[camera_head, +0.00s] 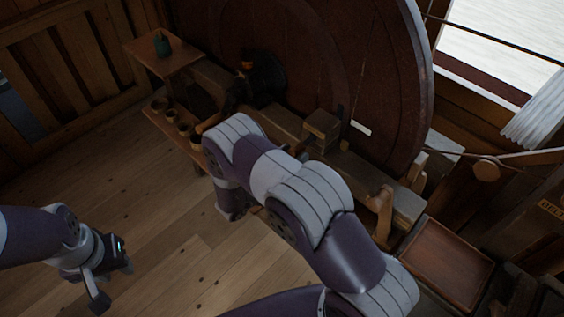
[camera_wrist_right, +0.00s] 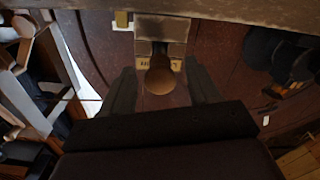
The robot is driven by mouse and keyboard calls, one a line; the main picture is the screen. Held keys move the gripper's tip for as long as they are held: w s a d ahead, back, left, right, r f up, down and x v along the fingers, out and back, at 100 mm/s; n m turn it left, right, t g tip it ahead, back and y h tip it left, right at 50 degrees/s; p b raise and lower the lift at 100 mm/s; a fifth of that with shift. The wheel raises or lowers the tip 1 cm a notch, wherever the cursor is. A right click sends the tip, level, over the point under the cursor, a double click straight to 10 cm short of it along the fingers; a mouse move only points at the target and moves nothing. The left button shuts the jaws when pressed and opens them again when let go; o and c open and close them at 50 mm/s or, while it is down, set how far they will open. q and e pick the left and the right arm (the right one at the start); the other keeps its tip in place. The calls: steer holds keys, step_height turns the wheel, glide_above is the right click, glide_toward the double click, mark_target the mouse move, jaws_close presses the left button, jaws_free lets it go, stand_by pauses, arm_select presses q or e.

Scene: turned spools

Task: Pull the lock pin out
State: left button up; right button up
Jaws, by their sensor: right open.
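In the right wrist view a round wooden knob on a dark stem, which looks like the lock pin (camera_wrist_right: 159,76), sticks out below a block. My right gripper (camera_wrist_right: 162,92) is open, with one dark finger on each side of the knob. I cannot tell whether either finger touches it. A small lettered plate shows behind the knob. In the head view my right arm covers this area, and neither the knob nor the right fingertips can be made out. My left gripper (camera_head: 112,282) is over the floor at the lower left, fingers apart and empty.
A huge dark red wheel (camera_head: 390,80) stands behind the wooden bench bed (camera_head: 405,205). A wooden tray (camera_head: 450,262) is at the right. The floor at left is clear.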

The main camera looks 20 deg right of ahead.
steer(key=b+v, duration=0.4)
steer(key=v, duration=0.8)
steer(key=shift+a, duration=0.15)
